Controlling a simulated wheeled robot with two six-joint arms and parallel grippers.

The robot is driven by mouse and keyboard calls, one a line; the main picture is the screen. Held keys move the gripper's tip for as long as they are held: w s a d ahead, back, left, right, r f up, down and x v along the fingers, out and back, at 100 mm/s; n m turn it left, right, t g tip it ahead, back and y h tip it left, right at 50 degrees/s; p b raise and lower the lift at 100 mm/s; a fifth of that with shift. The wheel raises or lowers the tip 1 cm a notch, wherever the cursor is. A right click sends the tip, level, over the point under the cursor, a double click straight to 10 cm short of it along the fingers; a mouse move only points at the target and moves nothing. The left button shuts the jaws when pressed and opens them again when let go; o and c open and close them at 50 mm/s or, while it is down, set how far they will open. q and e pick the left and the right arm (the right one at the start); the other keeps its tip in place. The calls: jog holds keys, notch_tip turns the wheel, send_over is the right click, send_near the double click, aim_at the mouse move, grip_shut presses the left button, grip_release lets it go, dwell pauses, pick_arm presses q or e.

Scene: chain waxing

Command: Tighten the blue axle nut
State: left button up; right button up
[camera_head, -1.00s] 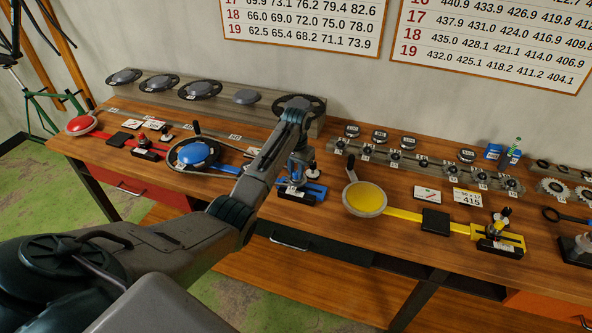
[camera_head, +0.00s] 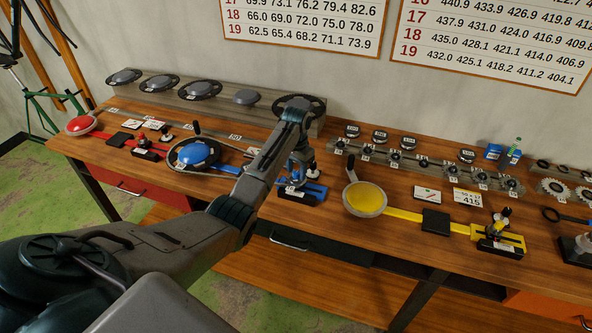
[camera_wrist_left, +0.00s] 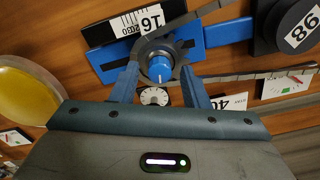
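The blue axle nut (camera_wrist_left: 161,67) is a round blue knob on a grey axle piece at the blue fixture (camera_wrist_left: 215,34), seen in the left wrist view. My left gripper (camera_wrist_left: 160,80) is open, with one blue finger on each side of the nut. Small gaps seem to show between fingers and nut. In the head view my left gripper (camera_head: 299,176) is over the black-based end of the blue fixture (camera_head: 312,190), and my arm hides the nut. A black block tagged 16 (camera_wrist_left: 135,22) is beside the nut. My right gripper is in neither view.
A small white dial (camera_wrist_left: 154,96) sits close by the fingers. A blue chainring dish (camera_head: 195,154) lies left of my forearm. The yellow fixture (camera_head: 404,214) with its dish (camera_head: 364,198) stands to the right. Red parts (camera_head: 82,124) lie far left. A grey rack (camera_head: 232,107) runs along the back.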

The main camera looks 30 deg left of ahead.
aim_at(296, 172)
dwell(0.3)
pick_arm(q)
jog(key=shift+r+b, duration=0.3)
jog(key=shift+r, duration=0.05)
notch_tip(296, 172, up, 6)
jog(key=b, duration=0.2)
jog(key=shift+r+b, duration=0.25)
jog(key=shift+b, duration=0.15)
notch_tip(296, 172, up, 4)
jog(key=shift+f+p, duration=0.25)
jog(key=shift+p, duration=0.05)
